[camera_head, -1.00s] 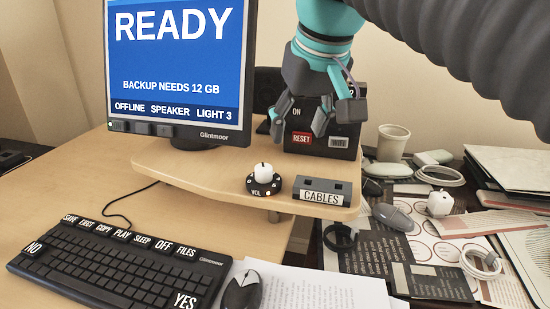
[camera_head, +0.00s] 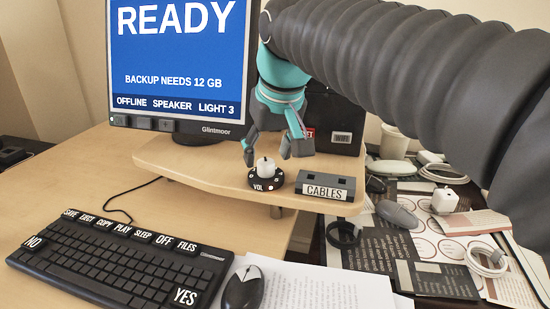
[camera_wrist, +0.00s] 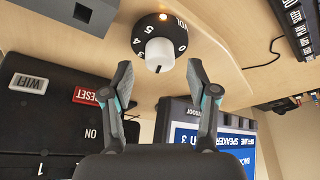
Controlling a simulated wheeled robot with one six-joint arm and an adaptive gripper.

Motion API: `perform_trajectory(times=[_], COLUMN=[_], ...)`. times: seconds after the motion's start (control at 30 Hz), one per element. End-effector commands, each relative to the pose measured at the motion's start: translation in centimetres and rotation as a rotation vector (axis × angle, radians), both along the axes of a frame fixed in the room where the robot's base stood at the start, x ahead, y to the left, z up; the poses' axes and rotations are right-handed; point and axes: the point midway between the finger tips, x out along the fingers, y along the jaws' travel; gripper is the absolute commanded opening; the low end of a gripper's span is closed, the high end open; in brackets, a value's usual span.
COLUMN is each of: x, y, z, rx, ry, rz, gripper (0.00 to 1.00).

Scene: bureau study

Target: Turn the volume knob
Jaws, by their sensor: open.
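The volume knob (camera_head: 265,168) is a white cap on a round black dial marked VOL (camera_head: 262,183), standing on the wooden monitor shelf. In the wrist view the white knob (camera_wrist: 159,55) shows beyond the fingertips, with numbers on the black dial ring (camera_wrist: 144,26) and a small orange light at its edge. My gripper (camera_head: 268,158) is open and empty, just above and behind the knob in the head view. In the wrist view my gripper's fingertips (camera_wrist: 159,75) are spread to either side, with the knob a little beyond the gap between them. I see no contact.
A CABLES box (camera_head: 325,185) stands just right of the dial. A black box with RESET and WIFI labels (camera_head: 342,138) stands behind, partly hidden by my arm. The monitor (camera_head: 180,70) is at left, the keyboard (camera_head: 118,257) and mouse (camera_head: 242,288) in front. Clutter fills the right.

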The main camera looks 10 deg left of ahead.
Motion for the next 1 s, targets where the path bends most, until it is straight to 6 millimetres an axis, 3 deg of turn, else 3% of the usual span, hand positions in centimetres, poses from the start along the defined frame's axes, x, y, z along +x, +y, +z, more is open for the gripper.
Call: perform_trajectory(times=[0.2,0.53,0.57,0.8,1.0], x=[0.6,0.7,0.7,0.7,0.7], y=[0.4,0.5,0.5,0.5,0.5], z=[-1.8,-2.1,-2.1,-2.1,-2.1], rx=[0.000,0.001,0.001,0.001,0.000], ry=[0.000,-0.001,-0.001,-0.001,0.000], rz=[0.000,0.000,0.000,0.000,0.007], gripper=[0.59,0.59,0.56,0.00,0.00])
